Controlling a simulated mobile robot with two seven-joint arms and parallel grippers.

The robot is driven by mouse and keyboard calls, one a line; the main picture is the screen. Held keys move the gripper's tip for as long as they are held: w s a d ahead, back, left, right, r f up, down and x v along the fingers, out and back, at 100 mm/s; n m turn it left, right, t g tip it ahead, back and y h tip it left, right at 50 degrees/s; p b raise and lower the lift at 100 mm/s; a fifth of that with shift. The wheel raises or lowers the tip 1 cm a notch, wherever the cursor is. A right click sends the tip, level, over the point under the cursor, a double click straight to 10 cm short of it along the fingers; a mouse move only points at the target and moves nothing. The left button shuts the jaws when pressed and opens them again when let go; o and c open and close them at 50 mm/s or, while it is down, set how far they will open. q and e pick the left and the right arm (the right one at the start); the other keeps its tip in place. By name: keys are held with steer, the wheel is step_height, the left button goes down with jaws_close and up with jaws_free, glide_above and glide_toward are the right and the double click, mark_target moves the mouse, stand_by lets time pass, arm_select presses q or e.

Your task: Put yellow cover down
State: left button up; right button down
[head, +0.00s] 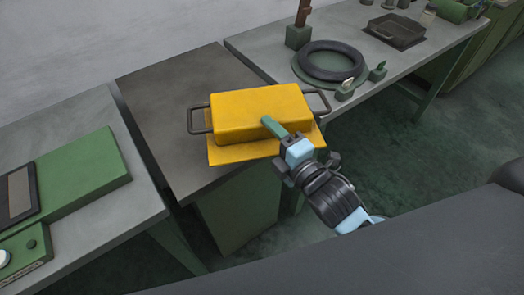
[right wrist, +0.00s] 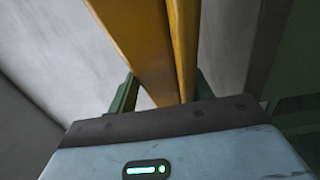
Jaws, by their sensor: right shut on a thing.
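The yellow cover (head: 262,107) is a box-like shape with dark handles at its left and right ends. A flat yellow part (head: 235,152) shows below its near side. It is over the dark-topped bench (head: 165,85) in the middle; I cannot tell whether it rests on the top or hangs just above. My right gripper (head: 273,127) reaches in from the lower right and is shut on the cover's near side. In the right wrist view its green fingers stand on both sides of yellow pieces of the cover (right wrist: 140,40). My left gripper is not in view.
A grey bench on the left carries a green machine box (head: 85,175). The bench at the right holds a black ring (head: 331,61), a dark tray (head: 397,31) and small green parts. The dark bench top is bare left of and behind the cover.

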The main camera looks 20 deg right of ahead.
step_height(320, 180, down, 5)
steer(key=shift+r+b, duration=0.15)
steer(key=shift+b, duration=0.25)
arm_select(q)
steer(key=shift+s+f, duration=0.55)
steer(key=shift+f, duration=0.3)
arm_select(e)
steer(key=shift+f, duration=2.35)
arm_select(q)
steer(key=shift+b, duration=0.3)
arm_select(e)
steer(key=c, duration=1.1)
jaws_free()
steer(key=shift+f, duration=0.35)
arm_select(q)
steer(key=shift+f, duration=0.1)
arm_select(e)
steer(key=o, duration=0.5)
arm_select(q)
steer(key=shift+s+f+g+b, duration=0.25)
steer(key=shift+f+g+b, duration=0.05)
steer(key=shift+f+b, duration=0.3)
arm_select(e)
steer(key=shift+v, duration=6.1)
